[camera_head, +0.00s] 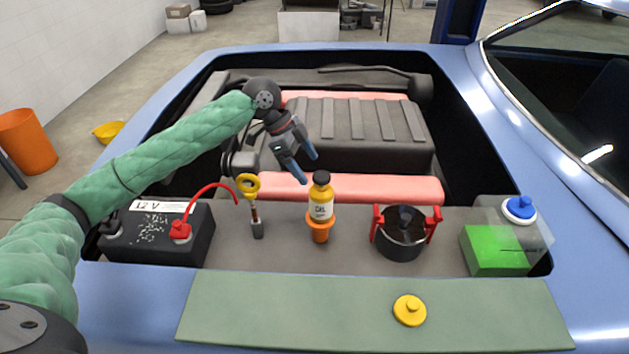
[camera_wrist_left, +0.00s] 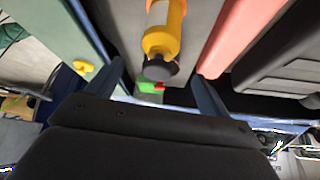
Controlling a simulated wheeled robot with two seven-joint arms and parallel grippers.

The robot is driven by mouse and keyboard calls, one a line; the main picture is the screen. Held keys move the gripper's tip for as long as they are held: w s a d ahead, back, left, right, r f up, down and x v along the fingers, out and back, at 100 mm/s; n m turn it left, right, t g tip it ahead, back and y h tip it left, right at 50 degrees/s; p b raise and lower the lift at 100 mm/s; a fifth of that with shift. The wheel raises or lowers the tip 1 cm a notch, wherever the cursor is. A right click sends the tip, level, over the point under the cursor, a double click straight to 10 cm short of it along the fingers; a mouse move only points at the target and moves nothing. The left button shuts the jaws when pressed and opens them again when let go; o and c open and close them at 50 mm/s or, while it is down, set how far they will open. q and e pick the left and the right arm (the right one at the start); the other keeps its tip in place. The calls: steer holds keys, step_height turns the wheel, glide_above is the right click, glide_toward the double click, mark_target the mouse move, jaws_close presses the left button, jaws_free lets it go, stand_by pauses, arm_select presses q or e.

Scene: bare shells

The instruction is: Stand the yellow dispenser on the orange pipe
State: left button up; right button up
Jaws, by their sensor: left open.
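The yellow dispenser (camera_head: 321,206), an oil bottle with a dark cap and a white label, stands upright on the orange pipe (camera_head: 320,231) at the middle of the engine bay's front ledge. It also shows in the left wrist view (camera_wrist_left: 163,37), cap towards me. The pipe's flared rim is around the bottle's base. My left gripper (camera_head: 309,168) is open and empty, just above and left of the cap. In the left wrist view the cap appears between the two spread fingers, apart from both. My right gripper is not in view.
Left on the ledge are a black battery (camera_head: 158,235) with a red cable and a yellow-handled dipstick (camera_head: 250,188). Right are a black pot with red handles (camera_head: 403,235) and a reservoir with green fluid (camera_head: 495,250). A yellow cap (camera_head: 409,310) lies on the green front strip.

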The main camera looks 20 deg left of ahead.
arm_select(q)
steer(key=v, duration=0.3)
steer(key=shift+a+r+b, duration=0.2)
steer(key=shift+r+b, duration=0.15)
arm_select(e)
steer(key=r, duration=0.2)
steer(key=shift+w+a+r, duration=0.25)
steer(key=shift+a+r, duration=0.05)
